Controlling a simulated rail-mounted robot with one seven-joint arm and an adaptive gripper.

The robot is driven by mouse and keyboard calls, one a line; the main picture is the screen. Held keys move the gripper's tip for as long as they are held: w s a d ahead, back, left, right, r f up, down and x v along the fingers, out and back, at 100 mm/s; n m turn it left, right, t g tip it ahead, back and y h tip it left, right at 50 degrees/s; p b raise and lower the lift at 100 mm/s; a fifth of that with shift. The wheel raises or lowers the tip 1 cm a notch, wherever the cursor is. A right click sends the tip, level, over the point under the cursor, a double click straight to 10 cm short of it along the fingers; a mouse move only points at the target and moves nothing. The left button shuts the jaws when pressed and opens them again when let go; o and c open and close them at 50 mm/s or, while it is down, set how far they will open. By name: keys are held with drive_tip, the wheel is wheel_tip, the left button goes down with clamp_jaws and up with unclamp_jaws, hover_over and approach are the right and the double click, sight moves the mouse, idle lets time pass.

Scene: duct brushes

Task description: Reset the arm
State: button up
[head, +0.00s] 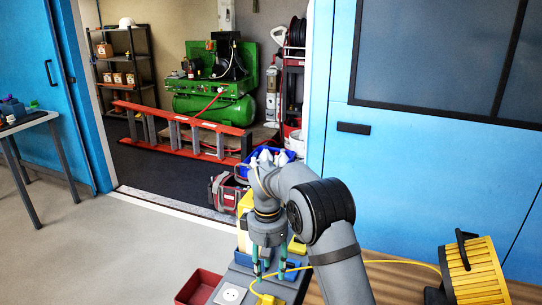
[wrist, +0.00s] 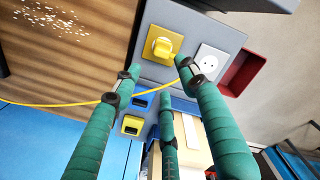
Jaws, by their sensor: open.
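My gripper (head: 262,268) has teal ribbed fingers and is at the bottom centre of the head view, above a grey socket panel (head: 240,279). In the wrist view my gripper (wrist: 160,76) has its fingers spread apart with nothing between them. A yellow plug (wrist: 163,45) sits at a socket on the grey panel, beyond the fingertips and apart from them as far as I can tell. It also shows in the head view (head: 268,299). A white socket (wrist: 210,62) beside it is empty, and shows in the head view (head: 229,294) too. My arm comes in from the lower right.
A yellow cable (wrist: 50,104) runs to the plug from a yellow-and-black machine (head: 475,270) at right. A red bin (head: 198,288) lies left of the panel. A blue crate (head: 270,158) stands behind my arm.

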sight(270, 298)
drive_tip(key=f, duration=1.2)
drive_tip(key=shift+s+d+f, duration=0.1)
drive_tip(key=shift+s+d, duration=0.05)
drive_tip(key=shift+s, duration=0.05)
wheel_tip(270, 298, up, 7)
drive_tip(key=p, duration=0.5)
drive_tip(key=shift+w+p, duration=0.1)
drive_tip(key=shift+p, duration=0.3)
